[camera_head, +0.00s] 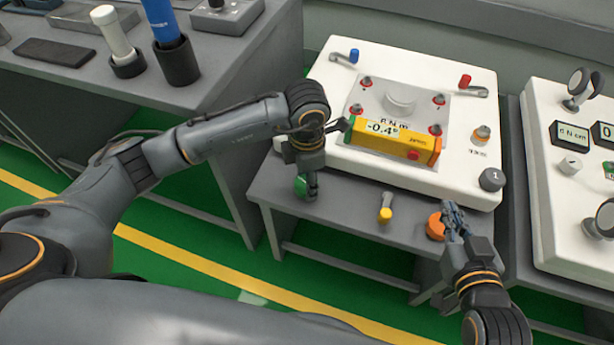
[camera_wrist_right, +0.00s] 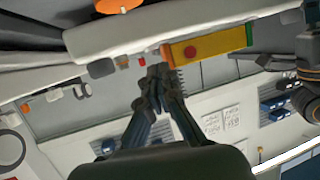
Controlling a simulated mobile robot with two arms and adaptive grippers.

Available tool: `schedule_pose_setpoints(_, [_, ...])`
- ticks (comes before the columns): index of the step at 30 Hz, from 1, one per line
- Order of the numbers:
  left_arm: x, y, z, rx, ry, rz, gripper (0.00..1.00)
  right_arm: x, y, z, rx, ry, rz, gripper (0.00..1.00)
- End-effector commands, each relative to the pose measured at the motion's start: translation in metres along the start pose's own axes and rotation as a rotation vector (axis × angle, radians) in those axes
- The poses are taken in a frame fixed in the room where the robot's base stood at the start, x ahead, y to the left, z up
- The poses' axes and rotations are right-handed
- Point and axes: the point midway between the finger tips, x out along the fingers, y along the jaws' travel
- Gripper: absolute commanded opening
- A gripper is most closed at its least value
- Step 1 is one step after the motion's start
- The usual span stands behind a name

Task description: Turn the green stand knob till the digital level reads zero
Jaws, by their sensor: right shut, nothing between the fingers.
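The yellow digital level (camera_head: 395,142) lies on a clear plate on the white stand (camera_head: 340,80); its display reads -0.4°. It also shows in the right wrist view (camera_wrist_right: 212,44). The green knob (camera_head: 301,187) is at the stand's front left, partly covered by my left gripper (camera_head: 308,180). That gripper points down at the knob; I cannot tell whether its fingers grip it. My right gripper (camera_head: 452,212) is shut and empty, beside the orange knob (camera_head: 435,226). Its closed fingertips also show in the right wrist view (camera_wrist_right: 158,74).
A yellow knob (camera_head: 385,214) stands between the green and orange knobs. A dark round knob marked 1 (camera_head: 491,179) is at the stand's right corner. Another white panel (camera_head: 545,190) with displays is at right. A grey bench (camera_head: 215,65) with upright cylinders is at left.

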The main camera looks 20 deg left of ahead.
Motion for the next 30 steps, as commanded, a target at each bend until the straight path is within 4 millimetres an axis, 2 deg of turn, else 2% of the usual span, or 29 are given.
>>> schedule_pose_setpoints(8, [-0.001, 0.000, -0.001, -0.252, 0.002, -0.001, 0.20, -0.014, 0.006, 0.040, 0.000, -0.225, 0.014, 0.00])
schedule_pose_setpoints(14, [-0.002, 0.001, -0.001, -0.442, 0.001, -0.001, 0.20, -0.033, 0.011, 0.073, 0.003, -0.417, 0.026, 0.00])
schedule_pose_setpoints(20, [-0.001, 0.000, -0.001, -0.632, 0.003, -0.002, 0.20, -0.063, 0.015, 0.107, 0.008, -0.631, 0.038, 0.00])
schedule_pose_setpoints(27, [-0.002, 0.000, -0.001, -0.860, 0.002, -0.001, 0.20, -0.117, 0.020, 0.142, 0.018, -0.921, 0.054, 0.00])
schedule_pose_setpoints(28, [-0.002, 0.000, -0.001, -0.889, 0.003, -0.001, 0.20, -0.123, 0.021, 0.145, 0.020, -0.952, 0.056, 0.00])
schedule_pose_setpoints(30, [-0.002, 0.000, -0.001, -0.955, 0.003, -0.002, 0.20, -0.122, 0.021, 0.140, 0.019, -0.941, 0.055, 0.00])
